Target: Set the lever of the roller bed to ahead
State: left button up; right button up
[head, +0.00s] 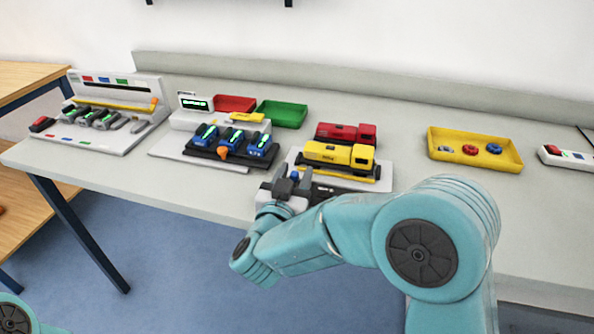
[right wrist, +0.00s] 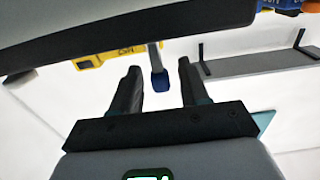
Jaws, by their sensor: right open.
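The lever with a blue knob (head: 295,175) stands at the front of the roller bed (head: 334,185), near the table's front edge. My right gripper (head: 289,184) is open at the knob. In the right wrist view the lever's blue end (right wrist: 160,83) shows between the two open fingers (right wrist: 158,88), near their tips, with a gap on both sides. I cannot tell which marked position the lever is in. My right gripper hides part of the bed's front left. My left gripper is not in view.
A yellow truck (head: 338,155) and a red truck (head: 346,133) stand behind the lever. Blue pieces on a black base (head: 262,161) are to the left. A yellow tray (head: 475,161) lies right. The table between trucks and tray is clear.

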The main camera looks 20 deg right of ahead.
jog(key=shift+w, duration=0.15)
jog(key=shift+c, duration=0.3)
grip_shut()
jog(key=m+b, duration=0.2)
jog(key=s+d+f+m+b, duration=0.1)
jog(key=b, duration=0.2)
jog(key=shift+d+m, duration=0.15)
jog(key=shift+m, duration=0.25)
jog(key=shift+s+d+m+b, duration=0.1)
jog(key=shift+s+m+b, duration=0.05)
jog(key=shift+m+b, duration=0.3)
jog(key=shift+d+r+m, duration=0.1)
jog(key=shift+r+m, duration=0.1)
jog(key=shift+m, duration=0.05)
